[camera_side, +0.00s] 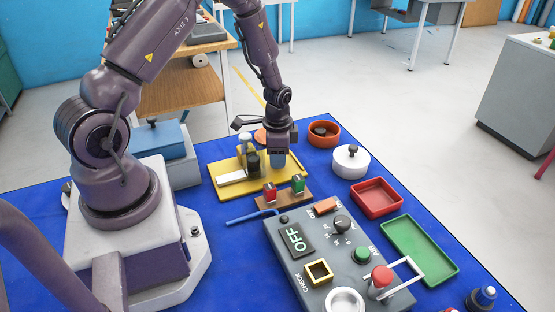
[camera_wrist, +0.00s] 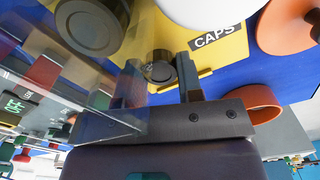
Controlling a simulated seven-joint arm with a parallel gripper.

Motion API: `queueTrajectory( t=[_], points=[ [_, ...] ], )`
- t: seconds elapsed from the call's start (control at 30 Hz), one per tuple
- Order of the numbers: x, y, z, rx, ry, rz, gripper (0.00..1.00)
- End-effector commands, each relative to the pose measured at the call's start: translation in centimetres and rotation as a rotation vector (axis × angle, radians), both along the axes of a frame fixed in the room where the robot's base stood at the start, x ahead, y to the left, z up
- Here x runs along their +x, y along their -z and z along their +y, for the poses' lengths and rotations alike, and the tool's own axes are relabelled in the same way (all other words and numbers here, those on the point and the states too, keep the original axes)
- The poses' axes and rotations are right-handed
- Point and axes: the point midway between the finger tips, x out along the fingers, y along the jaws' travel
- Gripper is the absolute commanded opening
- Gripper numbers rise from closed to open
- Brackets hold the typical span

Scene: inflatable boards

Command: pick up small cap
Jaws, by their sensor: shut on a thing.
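The small cap (camera_wrist: 158,68) is a dark, round, short piece in the wrist view. It sits between the two fingers of my gripper (camera_wrist: 160,80), which are shut on it. A larger dark round cap (camera_wrist: 90,25) lies to its left in that view. Beneath them is a yellow board (camera_wrist: 222,50) with a "CAPS" label. In the side view my gripper (camera_side: 278,160) points down at the right part of the yellow board (camera_side: 232,192); the small cap is hidden there by the fingers. I cannot tell whether the cap touches the board.
A brown block with red and green pieces (camera_side: 284,199) stands in front of the board. An orange bowl (camera_side: 323,134), a white lidded pot (camera_side: 351,161), a red tray (camera_side: 377,198) and a green tray (camera_side: 419,248) stand to the right. A grey control box (camera_side: 335,255) is nearer.

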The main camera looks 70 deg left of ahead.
Motion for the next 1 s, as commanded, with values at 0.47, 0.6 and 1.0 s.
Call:
queueTrajectory(
  t=[0.47, 0.6, 1.0],
  points=[
    [0.1, -9.7, 0.0, 0.003, 0.0, -0.007, 0.12],
    [0.0, -12.9, 0.1, 0.003, 0.0, -0.004, 0.12],
    [0.3, -14.0, -0.5, -0.003, 0.014, 0.006, 0.12]
  ],
)
